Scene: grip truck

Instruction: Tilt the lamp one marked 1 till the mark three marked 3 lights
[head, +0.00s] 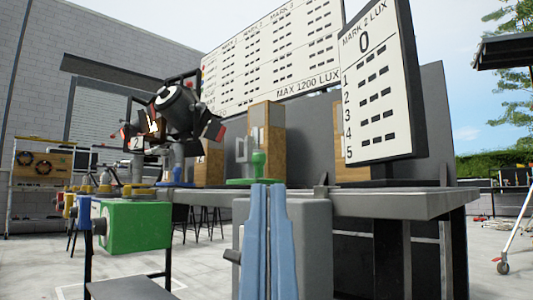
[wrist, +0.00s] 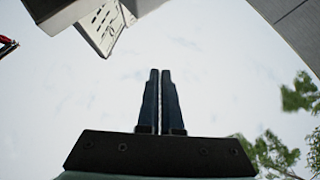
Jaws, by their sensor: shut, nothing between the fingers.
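A black stage lamp (head: 176,108) with red-tipped flaps hangs in a yoke at the left of the head view. A small plate marked 2 (head: 136,143) shows beside it. I cannot make out a lamp marked 1 or a mark marked 3. A panel headed MARK 2 LUX (head: 376,85) reads 0. My gripper (head: 265,188) is shut and empty, upright in front of the bench, to the right of the lamp and apart from it. In the wrist view its fingers (wrist: 160,73) are together against the sky.
A grey bench (head: 400,203) runs behind my gripper, with wooden blocks (head: 267,130) and a green stand (head: 258,166) on it. A large board (head: 270,55) reads MAX 1200 LUX. A green box (head: 135,228) stands front left. Open floor lies at the right.

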